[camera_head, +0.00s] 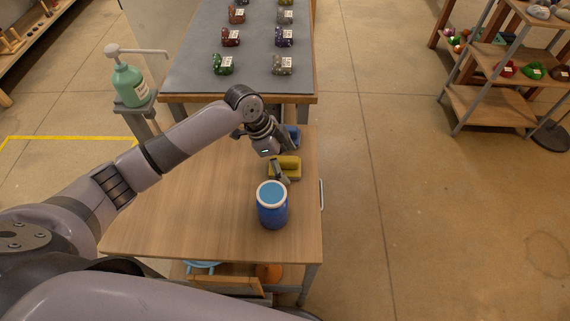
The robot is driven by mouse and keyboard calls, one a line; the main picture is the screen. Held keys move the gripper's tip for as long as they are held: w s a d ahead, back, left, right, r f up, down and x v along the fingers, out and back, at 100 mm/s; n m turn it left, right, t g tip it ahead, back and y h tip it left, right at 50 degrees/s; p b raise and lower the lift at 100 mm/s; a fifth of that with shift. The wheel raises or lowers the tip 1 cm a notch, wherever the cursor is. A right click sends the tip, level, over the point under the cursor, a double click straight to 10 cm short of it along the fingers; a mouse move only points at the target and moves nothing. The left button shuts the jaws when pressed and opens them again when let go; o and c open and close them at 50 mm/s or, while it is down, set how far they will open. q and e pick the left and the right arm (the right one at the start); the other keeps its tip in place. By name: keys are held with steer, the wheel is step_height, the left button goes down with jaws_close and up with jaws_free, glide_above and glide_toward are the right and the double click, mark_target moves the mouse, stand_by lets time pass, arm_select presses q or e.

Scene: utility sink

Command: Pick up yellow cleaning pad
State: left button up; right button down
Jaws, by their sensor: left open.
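The yellow cleaning pad (291,162) lies on the wooden table near its right edge, behind a blue canister. My left gripper (278,164) reaches in from the left and points down at the pad. It is open, with a grey finger in front of the pad's left part. The other finger is hard to make out, and I cannot tell whether the fingers touch the pad. My right gripper is not in view.
The blue canister (272,207) stands close in front of the pad. A blue item (293,133) is partly hidden behind my gripper. The wooden table (190,215) is clear on its left. A grey-topped table (200,70) with several small figures adjoins behind. A green pump bottle (131,86) stands left.

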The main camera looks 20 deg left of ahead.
mark_target(285, 158)
arm_select(q)
steer(key=shift+c, duration=0.2)
steer(key=c, duration=1.3)
steer(key=shift+o, duration=0.2)
steer(key=shift+r, duration=0.15)
step_height(285, 158, up, 20)
steer(key=shift+b, duration=0.35)
